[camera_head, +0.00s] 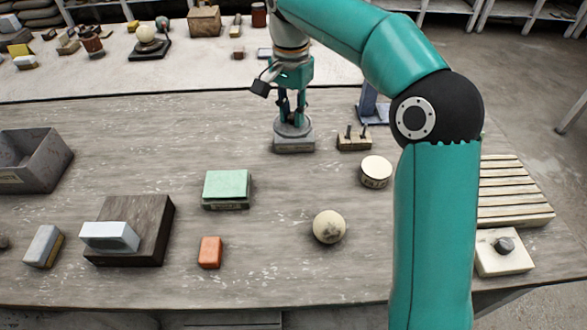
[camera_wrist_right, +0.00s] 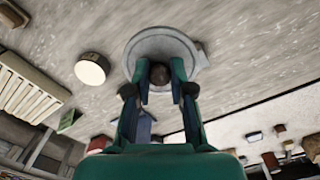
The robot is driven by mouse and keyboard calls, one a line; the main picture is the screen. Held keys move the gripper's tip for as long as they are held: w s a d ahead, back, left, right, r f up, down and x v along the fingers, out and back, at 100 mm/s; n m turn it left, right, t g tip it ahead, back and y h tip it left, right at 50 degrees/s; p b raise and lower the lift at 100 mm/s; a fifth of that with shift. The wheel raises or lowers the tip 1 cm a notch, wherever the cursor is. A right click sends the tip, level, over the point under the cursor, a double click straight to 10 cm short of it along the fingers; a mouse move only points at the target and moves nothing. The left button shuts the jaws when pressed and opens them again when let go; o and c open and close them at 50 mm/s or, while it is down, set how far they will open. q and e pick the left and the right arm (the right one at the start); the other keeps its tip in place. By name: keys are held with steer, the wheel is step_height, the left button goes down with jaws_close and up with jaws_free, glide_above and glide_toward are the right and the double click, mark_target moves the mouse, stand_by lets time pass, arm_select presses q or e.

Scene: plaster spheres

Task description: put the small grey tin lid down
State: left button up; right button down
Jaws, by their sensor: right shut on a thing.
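The small grey tin lid (camera_head: 294,128) is round, with a dark knob that shows in the wrist view (camera_wrist_right: 160,74). My right gripper (camera_head: 291,112) points down and is shut on the knob, with a finger on either side of it. Below the lid in the head view is a low grey block-like base (camera_head: 294,146). The lid looks level and at or just above it; I cannot tell whether they touch. In the wrist view the lid (camera_wrist_right: 150,45) hides most of what lies beneath. My left gripper is not in view.
A wooden block with two dark pegs (camera_head: 354,142) and a round cream tin (camera_head: 376,172) stand to the right. A green box (camera_head: 227,188), a ball (camera_head: 329,227) and an orange block (camera_head: 210,252) are nearer. The tabletop left of the lid is clear.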

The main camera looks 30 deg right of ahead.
steer(key=b, duration=0.1)
glide_above(296, 178)
step_height(296, 178, down, 12)
steer(key=shift+f, duration=2.7)
steer(key=shift+f, duration=0.1)
steer(key=c, duration=1)
jaws_free()
steer(key=shift+c, duration=0.2)
step_height(296, 178, up, 12)
steer(key=shift+p, duration=0.3)
